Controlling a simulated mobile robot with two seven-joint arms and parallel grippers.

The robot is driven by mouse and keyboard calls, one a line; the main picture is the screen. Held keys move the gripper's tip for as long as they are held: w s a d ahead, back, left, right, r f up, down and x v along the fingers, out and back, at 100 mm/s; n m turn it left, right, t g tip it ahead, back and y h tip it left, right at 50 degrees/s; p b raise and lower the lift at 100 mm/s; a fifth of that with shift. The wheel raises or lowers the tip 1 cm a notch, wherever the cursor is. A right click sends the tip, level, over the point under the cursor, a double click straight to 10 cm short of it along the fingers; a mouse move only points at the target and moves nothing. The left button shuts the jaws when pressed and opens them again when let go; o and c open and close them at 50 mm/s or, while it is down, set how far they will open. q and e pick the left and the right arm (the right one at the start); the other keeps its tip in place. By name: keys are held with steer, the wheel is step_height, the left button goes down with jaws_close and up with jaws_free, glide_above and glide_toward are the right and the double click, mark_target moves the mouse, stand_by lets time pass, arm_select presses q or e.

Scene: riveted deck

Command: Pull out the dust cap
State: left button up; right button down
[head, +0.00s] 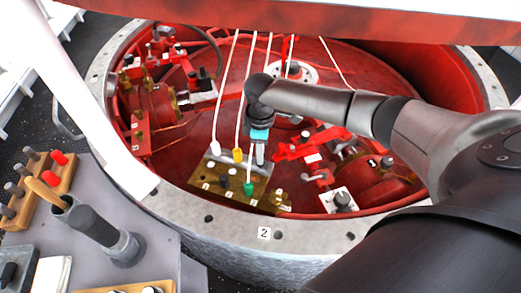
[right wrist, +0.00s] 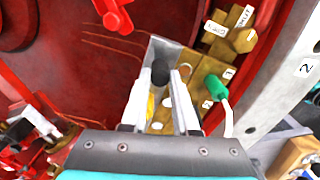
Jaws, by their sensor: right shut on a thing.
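My right gripper (head: 260,160) reaches down over a brass connector block (head: 228,191) inside the red well. In the right wrist view its two pale fingers (right wrist: 163,80) are shut on a small dark round cap (right wrist: 160,72), which looks like the dust cap. The cap is at the block's face; I cannot tell whether it is still seated. A green plug (head: 249,188) with a white lead sits in the block beside the gripper. A yellow plug (head: 238,155) and a white plug (head: 215,147) stand behind it. My left gripper is out of view.
The grey bolted flange (head: 230,228), labelled 2, rims the well. Red valves and brackets (head: 310,145) stand right of the gripper. White cables (head: 222,90) hang behind it. A grey bench with a wooden rack (head: 45,185) is at lower left.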

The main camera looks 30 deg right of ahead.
steer(key=shift+f, duration=0.6)
stand_by(0.4)
steer(key=c, duration=0.6)
jaws_free()
step_height(320, 180, up, 15)
steer(key=p, duration=0.2)
steer(key=shift+p, duration=0.35)
steer(key=shift+r, duration=0.1)
